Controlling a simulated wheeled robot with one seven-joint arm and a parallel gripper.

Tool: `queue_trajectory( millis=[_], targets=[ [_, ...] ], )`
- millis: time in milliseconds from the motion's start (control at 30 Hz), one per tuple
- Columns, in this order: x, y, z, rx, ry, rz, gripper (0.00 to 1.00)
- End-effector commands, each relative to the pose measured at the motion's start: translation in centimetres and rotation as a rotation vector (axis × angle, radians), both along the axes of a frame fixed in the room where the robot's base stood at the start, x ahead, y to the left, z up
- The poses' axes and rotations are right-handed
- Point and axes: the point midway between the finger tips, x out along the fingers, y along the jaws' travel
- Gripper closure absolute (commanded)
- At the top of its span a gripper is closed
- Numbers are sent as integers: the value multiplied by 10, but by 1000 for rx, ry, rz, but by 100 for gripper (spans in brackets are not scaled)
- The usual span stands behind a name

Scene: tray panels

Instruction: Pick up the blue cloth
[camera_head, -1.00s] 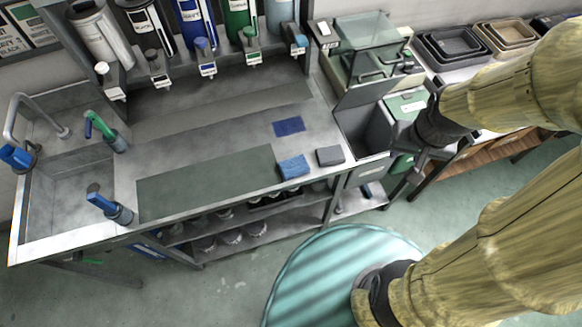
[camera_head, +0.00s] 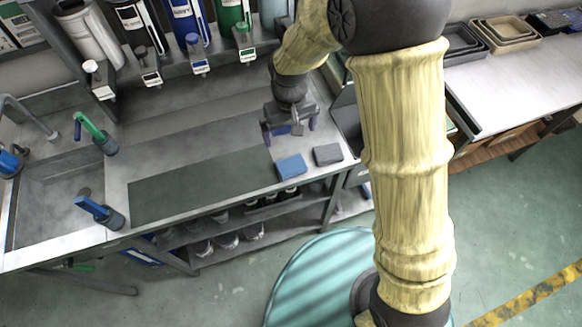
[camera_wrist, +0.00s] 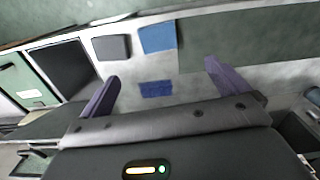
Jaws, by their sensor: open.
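The blue cloth (camera_wrist: 156,89) is a small, flat, dark blue rectangle on the steel counter (camera_head: 215,125). In the wrist view it lies between the two purple fingers, apart from both. A thicker, lighter blue block (camera_head: 291,167), like a sponge, sits at the counter's front edge and in the wrist view (camera_wrist: 157,38).
A grey block (camera_head: 327,154) sits right of the blue block. A dark green mat (camera_head: 195,188) covers the counter's front left. Dispensers with bottles (camera_head: 187,25) line the back. A sink (camera_head: 60,195) with taps is at the left. An open bin (camera_wrist: 63,68) adjoins the counter.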

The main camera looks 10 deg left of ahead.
Motion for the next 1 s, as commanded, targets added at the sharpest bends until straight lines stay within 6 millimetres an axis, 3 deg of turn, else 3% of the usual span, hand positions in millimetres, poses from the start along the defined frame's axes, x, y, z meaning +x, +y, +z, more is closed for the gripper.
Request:
queue_trajectory(
  millis=[367,1000],
  targets=[
    [0,0,-4,-1,2,-1,0],
    [0,-1,-91,-3,4,-1,0]
  ],
)
